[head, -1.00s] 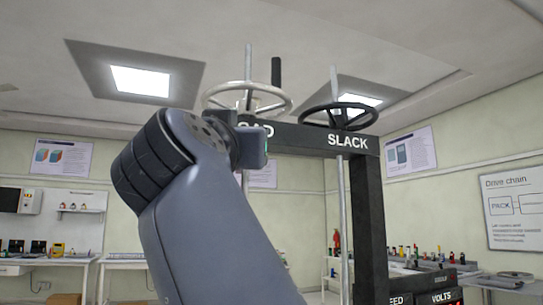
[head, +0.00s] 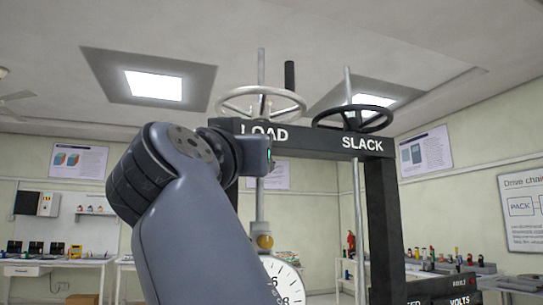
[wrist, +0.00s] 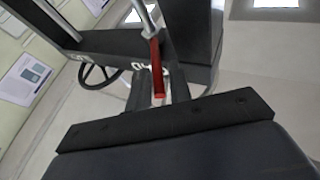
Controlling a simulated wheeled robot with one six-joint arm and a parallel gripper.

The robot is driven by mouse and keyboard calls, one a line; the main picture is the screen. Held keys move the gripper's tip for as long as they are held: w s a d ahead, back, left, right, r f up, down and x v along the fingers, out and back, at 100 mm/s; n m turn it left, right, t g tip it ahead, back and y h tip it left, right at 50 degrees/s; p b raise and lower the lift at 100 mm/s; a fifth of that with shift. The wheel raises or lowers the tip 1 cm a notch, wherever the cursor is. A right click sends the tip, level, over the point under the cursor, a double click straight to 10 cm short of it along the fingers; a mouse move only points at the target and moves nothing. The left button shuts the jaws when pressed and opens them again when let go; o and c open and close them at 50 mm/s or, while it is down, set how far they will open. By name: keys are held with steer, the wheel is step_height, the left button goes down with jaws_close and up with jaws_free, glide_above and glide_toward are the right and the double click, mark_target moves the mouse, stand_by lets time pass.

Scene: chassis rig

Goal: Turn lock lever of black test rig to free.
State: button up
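The black test rig (head: 383,215) stands right of centre in the head view, its top beam marked LOAD and SLACK. A lever with a red grip (wrist: 157,75) on a silver rod shows in the wrist view; it looks like the lock lever, but I see no lock or free marking. It is not visible in the head view. My gripper (wrist: 160,92) has two dark fingers apart, with the red grip showing between or just beyond them; contact cannot be told. In the head view my wrist is beside the LOAD end of the beam, and the fingers are hidden.
A silver handwheel (head: 261,103) and a black handwheel (head: 352,118) sit above the beam. A round dial (head: 285,277) shows low behind my arm, partly hidden. Benches with small items stand along the walls, well behind the rig.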

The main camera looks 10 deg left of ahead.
steer(key=b+v, duration=0.4)
steer(key=v, duration=0.6)
steer(key=shift+s+f, duration=0.15)
steer(key=shift+s, duration=0.25)
steer(key=p+x, duration=0.4)
steer(key=x, duration=0.6)
steer(key=shift+w+r, duration=0.2)
steer(key=shift+r, duration=0.05)
steer(key=shift+w+r, duration=0.1)
steer(key=shift+w, duration=0.2)
steer(key=shift+s+d+y, duration=0.1)
steer(key=shift+y, duration=0.3)
steer(key=shift+s+f, duration=0.15)
steer(key=shift+f, duration=0.05)
